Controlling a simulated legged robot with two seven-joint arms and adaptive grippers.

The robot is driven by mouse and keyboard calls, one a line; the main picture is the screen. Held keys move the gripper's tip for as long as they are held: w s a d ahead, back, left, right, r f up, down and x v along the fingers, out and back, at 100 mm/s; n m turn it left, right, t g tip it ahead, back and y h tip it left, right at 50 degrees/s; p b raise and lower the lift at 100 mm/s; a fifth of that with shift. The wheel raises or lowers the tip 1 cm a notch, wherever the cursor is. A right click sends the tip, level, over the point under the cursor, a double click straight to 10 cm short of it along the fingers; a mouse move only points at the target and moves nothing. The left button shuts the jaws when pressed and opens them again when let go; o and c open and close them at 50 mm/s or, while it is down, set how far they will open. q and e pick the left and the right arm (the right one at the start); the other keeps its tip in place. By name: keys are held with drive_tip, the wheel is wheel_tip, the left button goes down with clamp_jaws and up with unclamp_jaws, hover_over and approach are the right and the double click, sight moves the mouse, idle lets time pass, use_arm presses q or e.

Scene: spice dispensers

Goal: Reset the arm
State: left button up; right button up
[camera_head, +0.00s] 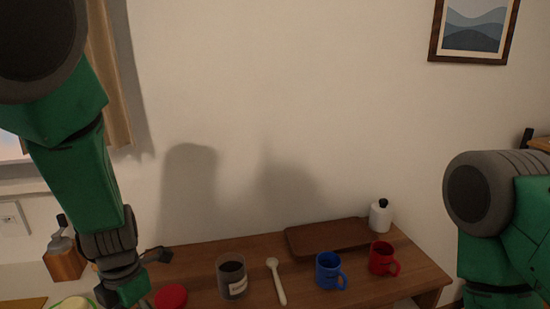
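My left arm hangs down from the upper left. Its wrist and the start of the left gripper (130,290) show at the lower left, above the left part of the table, close beside a round red object (171,297). The fingertips are not clear, so I cannot tell if it is open or shut. My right arm stands at the right edge; its gripper is out of view. On the wooden table (200,255) are a clear jar with dark contents and a label (232,278), a white spoon (277,280), a blue mug (328,270) and a red mug (382,259).
A wooden board (310,240) lies at the back of the table, with a white bottle with a black top (380,217) by its right end. A wooden dispenser (64,263) stands at the left behind my arm. A framed picture (472,30) hangs on the wall.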

use_arm(q)
drive_tip(key=s+a+f+m+y+b, duration=0.1)
drive_tip(key=s+a+f+m+b, duration=0.2)
drive_tip(key=s+f+m, duration=0.35)
drive_tip(key=s+a+f+m+y+b, duration=0.1)
drive_tip(key=s+a+f+m+b, duration=0.25)
drive_tip(key=f+m, duration=0.6)
drive_tip(key=s+d+f+m+h+b, duration=0.1)
drive_tip(key=s+d+f+m+b, duration=0.1)
drive_tip(key=s+f+m, duration=0.4)
drive_tip(key=s+d+f+m+h+b, duration=0.1)
drive_tip(key=s+d+f+m+b, duration=0.1)
drive_tip(key=s+f+m, duration=0.5)
drive_tip(key=shift+s+f+m+t+b, duration=0.2)
drive_tip(key=shift+s+m+t+b, duration=0.15)
drive_tip(key=shift+m, duration=0.75)
drive_tip(key=shift+d, duration=0.2)
drive_tip(key=shift+w+a, duration=0.1)
drive_tip(key=shift+w, duration=0.05)
